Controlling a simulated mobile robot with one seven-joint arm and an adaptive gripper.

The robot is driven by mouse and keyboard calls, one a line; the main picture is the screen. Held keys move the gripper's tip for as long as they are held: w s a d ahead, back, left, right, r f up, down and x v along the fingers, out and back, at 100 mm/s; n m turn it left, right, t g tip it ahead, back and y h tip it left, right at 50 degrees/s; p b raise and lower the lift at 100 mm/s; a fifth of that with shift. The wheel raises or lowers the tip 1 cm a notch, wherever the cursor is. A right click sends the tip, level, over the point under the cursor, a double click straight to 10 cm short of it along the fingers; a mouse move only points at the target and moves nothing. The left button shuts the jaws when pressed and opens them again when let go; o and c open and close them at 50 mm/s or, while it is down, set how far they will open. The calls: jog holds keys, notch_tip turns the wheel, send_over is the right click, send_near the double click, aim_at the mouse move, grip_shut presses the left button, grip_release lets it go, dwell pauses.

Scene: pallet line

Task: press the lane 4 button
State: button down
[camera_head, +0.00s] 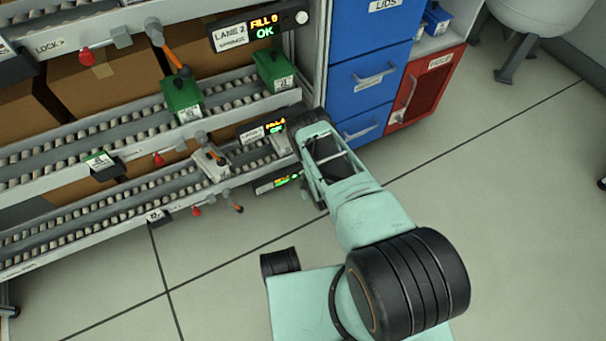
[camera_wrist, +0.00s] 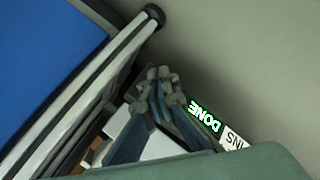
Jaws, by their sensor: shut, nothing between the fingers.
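My gripper (camera_wrist: 160,78) is shut and empty in the wrist view, its fingertips together. Beside it on the right is a display reading DONE in green (camera_wrist: 205,115), with a white label (camera_wrist: 234,138), both upside down. In the head view, the lowest display panel (camera_head: 277,181) shows small green text and sits at the front end of the bottom lane, next to my arm. I cannot read its lane number. No lane 4 button is clearly visible; my arm or gripper may hide it. I cannot tell whether the fingertips touch anything.
The LANE 2 panel (camera_head: 247,31) has a round white button (camera_head: 302,17). A middle panel (camera_head: 262,130) is partly behind my arm. Green boxes (camera_head: 182,99) stand on the upper roller lane. Blue drawers (camera_head: 362,78) and a red cabinet (camera_head: 424,86) are close behind.

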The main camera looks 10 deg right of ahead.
jog(key=shift+s+d+r+p, duration=0.1)
jog(key=shift+s+d+p, duration=0.05)
jog(key=shift+s, duration=0.25)
jog(key=shift+s+d+p, duration=0.1)
jog(key=shift+s+p, duration=0.05)
jog(key=shift+s, duration=0.25)
jog(key=shift+s, duration=0.1)
jog(key=shift+s+d+p, duration=0.25)
jog(key=shift+s, duration=0.5)
jog(key=shift+s+d+p, duration=0.25)
jog(key=shift+s+d, duration=0.05)
jog(key=shift+s, duration=0.5)
jog(key=shift+s+d+p, duration=0.25)
jog(key=shift+s, duration=0.5)
